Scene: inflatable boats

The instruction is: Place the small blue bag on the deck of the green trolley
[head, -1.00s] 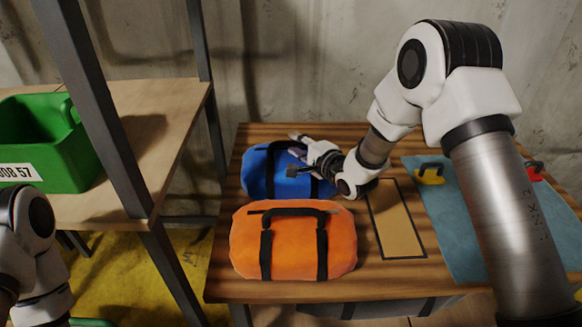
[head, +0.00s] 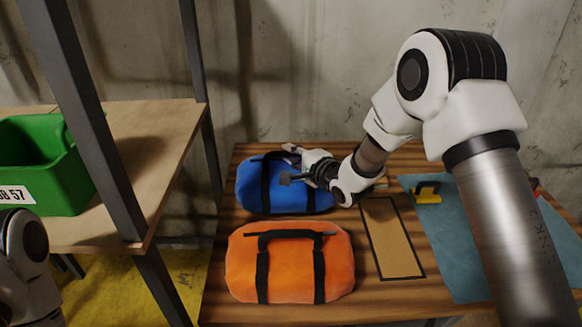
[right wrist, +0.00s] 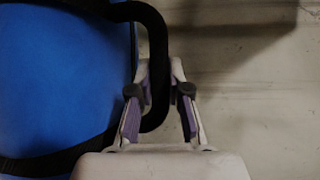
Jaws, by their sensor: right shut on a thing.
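The small blue bag (head: 306,196) with black straps is at the back left of the wooden table, behind the orange bag. It fills the left of the right wrist view (right wrist: 60,75). My right gripper (head: 288,165) is shut on its black handle strap, which passes between the fingers (right wrist: 159,92) in the right wrist view. The bag looks slightly raised, but I cannot tell whether it is clear of the table. The green trolley is not in view. Of my left arm only a part shows at the lower left; its gripper is out of view.
An orange bag (head: 290,275) lies close in front. A tan black-bordered rectangle (head: 393,240) and a blue mat (head: 445,250) with a yellow item (head: 427,193) lie to the right. A shelf (head: 160,130) with dark posts and a green bin (head: 75,185) stands left.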

